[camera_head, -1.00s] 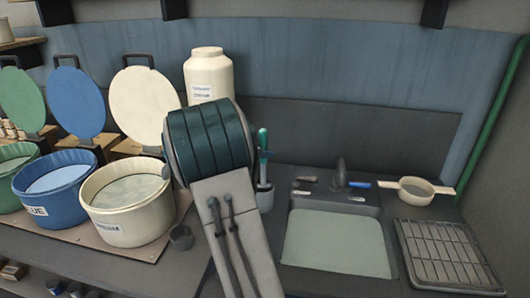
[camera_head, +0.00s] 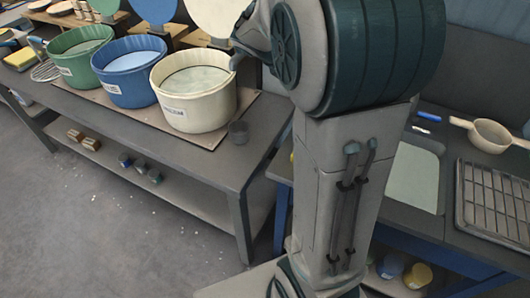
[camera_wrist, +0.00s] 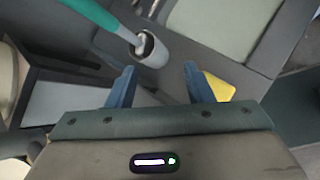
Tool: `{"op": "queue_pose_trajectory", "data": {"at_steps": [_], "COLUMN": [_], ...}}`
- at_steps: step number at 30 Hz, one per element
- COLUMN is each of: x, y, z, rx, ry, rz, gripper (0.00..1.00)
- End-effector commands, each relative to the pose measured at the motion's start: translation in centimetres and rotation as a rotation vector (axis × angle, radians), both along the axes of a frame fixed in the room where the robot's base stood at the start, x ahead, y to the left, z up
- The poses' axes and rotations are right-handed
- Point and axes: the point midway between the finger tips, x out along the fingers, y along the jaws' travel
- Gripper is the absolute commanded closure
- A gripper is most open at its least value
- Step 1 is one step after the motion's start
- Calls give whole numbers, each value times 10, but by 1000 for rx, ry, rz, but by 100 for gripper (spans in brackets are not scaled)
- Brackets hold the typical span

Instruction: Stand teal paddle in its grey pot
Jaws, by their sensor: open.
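In the wrist view a teal paddle handle (camera_wrist: 96,13) slants in from the top left. Its pale lower end reaches the dark mouth of a grey pot (camera_wrist: 154,55); I cannot tell how deep it sits. My gripper (camera_wrist: 158,78) is open, with two blue fingers apart and nothing between them. The pot shows just beyond the fingertips, towards the top of the picture. In the head view my arm hides the gripper, the paddle and that pot.
Green (camera_head: 80,55), blue (camera_head: 130,72) and cream (camera_head: 193,92) tubs stand on the left table. A sink (camera_head: 411,178), a white strainer (camera_head: 488,135) and a drying rack (camera_head: 490,200) lie right of my arm. A yellow object (camera_wrist: 217,88) is beside the right finger.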

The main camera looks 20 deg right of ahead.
Motion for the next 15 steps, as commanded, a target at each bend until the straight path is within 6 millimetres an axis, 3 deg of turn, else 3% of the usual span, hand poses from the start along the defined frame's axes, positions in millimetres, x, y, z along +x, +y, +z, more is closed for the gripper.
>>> {"op": "queue_pose_trajectory", "data": {"at_steps": [1, 9, 15], "x": [-21, -114, -163], "y": [17, 115, 172], "z": [-3, -28, -41], "rx": [93, 570, 815], "ry": [-84, -435, -565], "rz": [-76, -565, -901], "gripper": [53, 53, 53]}}
